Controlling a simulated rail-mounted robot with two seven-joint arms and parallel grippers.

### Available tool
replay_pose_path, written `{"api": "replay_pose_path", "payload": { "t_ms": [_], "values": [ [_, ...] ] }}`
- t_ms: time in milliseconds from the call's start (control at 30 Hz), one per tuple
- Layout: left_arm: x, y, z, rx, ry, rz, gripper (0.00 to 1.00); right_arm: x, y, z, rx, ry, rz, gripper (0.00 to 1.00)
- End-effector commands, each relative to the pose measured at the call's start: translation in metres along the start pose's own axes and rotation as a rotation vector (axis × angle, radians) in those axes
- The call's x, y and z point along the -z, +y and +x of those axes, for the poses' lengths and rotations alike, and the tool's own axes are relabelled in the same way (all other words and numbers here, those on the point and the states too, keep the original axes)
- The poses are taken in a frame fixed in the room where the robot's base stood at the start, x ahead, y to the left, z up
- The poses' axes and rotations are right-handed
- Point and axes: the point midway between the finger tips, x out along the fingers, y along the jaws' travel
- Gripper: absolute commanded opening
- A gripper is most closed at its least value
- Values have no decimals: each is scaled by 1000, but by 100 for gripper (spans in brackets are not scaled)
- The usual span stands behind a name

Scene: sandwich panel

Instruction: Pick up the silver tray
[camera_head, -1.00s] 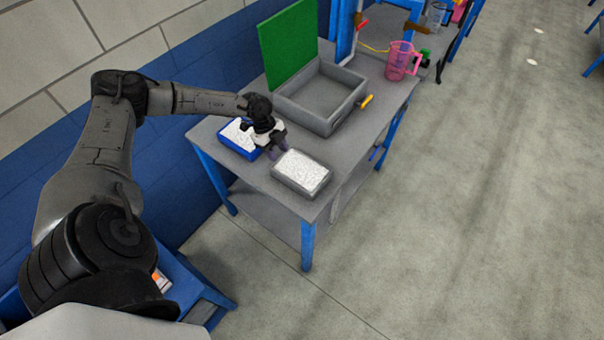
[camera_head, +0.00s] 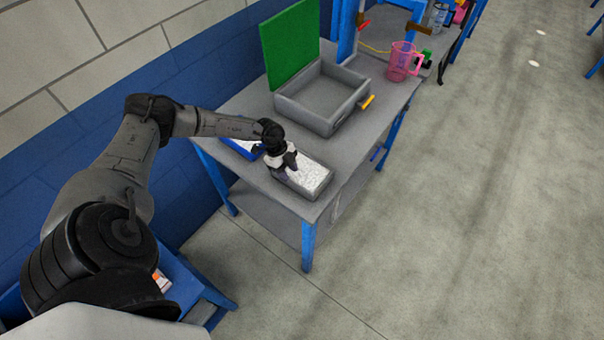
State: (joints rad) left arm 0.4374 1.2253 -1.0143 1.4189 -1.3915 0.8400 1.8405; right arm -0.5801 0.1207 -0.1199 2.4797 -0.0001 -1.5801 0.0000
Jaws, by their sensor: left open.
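The silver tray (camera_head: 308,192) is a small grey box with white, grainy contents. It sits on the grey table near its front corner. My left gripper (camera_head: 288,170) is open, over the tray's left end, with its fingers pointing down. I cannot tell whether the fingers touch the tray or straddle its wall. The gripper hides part of the tray's left side. My right gripper is not in view.
A blue tray (camera_head: 240,148) with white contents is just left, partly hidden by my left arm. A larger grey open box (camera_head: 307,118) with a green lid (camera_head: 290,45) stands behind. A pink jug (camera_head: 400,62) is at the back right. The table's (camera_head: 352,152) right part is clear.

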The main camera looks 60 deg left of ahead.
Motion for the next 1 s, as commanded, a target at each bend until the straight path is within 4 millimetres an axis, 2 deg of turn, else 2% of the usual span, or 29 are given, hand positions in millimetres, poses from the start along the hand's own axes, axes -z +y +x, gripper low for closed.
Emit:
{"api": "replay_pose_path", "payload": {
  "t_ms": [333, 633, 1000],
  "values": [
    [-2, 3, 43, -2, 1, 0, 40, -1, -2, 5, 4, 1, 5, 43],
    [-2, 3, 48, -1, 0, 1, 39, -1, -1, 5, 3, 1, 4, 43],
    [-2, 3, 48, -1, 0, 0, 4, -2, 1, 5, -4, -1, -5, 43]
  ]
}}
